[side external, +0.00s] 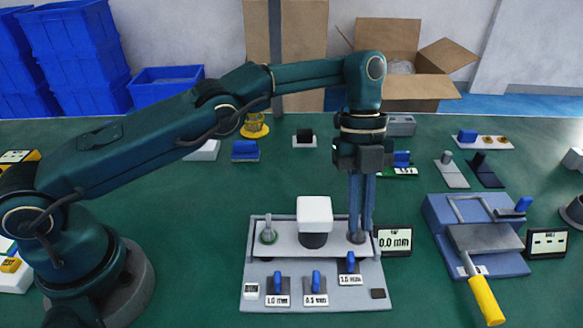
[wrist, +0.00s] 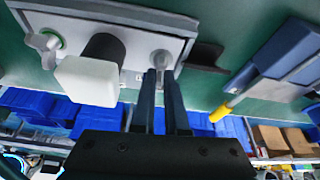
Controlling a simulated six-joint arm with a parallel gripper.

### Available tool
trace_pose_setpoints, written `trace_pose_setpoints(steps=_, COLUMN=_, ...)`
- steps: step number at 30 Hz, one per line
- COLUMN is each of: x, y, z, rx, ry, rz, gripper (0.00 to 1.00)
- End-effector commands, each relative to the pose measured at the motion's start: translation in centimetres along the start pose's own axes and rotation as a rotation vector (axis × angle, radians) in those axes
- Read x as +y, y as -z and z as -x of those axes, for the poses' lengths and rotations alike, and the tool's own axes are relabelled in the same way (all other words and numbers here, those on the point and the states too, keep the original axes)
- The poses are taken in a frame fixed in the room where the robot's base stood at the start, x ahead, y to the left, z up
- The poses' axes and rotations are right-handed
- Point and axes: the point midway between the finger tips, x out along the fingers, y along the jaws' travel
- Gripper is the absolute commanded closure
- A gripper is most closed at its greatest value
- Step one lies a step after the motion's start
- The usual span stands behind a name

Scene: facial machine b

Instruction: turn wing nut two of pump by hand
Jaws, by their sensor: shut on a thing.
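The pump (side external: 285,238) is a grey plate with a raised deck. A white-topped dark cylinder (side external: 314,215) stands in its middle, and it also shows in the wrist view (wrist: 90,80). One wing nut (side external: 268,232) sits on a green ring at the deck's left end; it also shows in the wrist view (wrist: 45,45). A second wing nut (wrist: 160,57) is at the deck's right end, at my fingertips. My gripper (side external: 360,236) points straight down and is shut on this right-hand wing nut. The fingers (wrist: 160,74) hide part of it.
Blue levers (side external: 316,281) with labels stand along the pump's front. A "0.0 mm" display (side external: 394,241) stands close right of my fingers. A blue device (side external: 440,215) with a yellow-handled tool (side external: 486,300) is farther right.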

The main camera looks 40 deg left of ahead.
Motion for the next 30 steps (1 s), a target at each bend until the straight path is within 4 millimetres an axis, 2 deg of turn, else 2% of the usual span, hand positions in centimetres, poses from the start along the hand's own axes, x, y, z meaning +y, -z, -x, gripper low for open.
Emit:
trace_pose_setpoints(steps=9, x=0.09, y=0.25, z=0.13, rx=0.007, ry=-0.004, rz=-0.003, gripper=1.0)
trace_pose_setpoints(steps=10, x=0.1, y=0.25, z=0.13, rx=0.007, ry=-0.004, rz=-0.002, gripper=0.81)
trace_pose_setpoints(steps=12, x=0.11, y=0.22, z=0.1, rx=0.006, ry=-0.005, rz=-0.002, gripper=0.57)
trace_pose_setpoints(steps=30, x=0.11, y=0.09, z=0.09, rx=0.003, ry=0.005, rz=0.023, gripper=0.57)
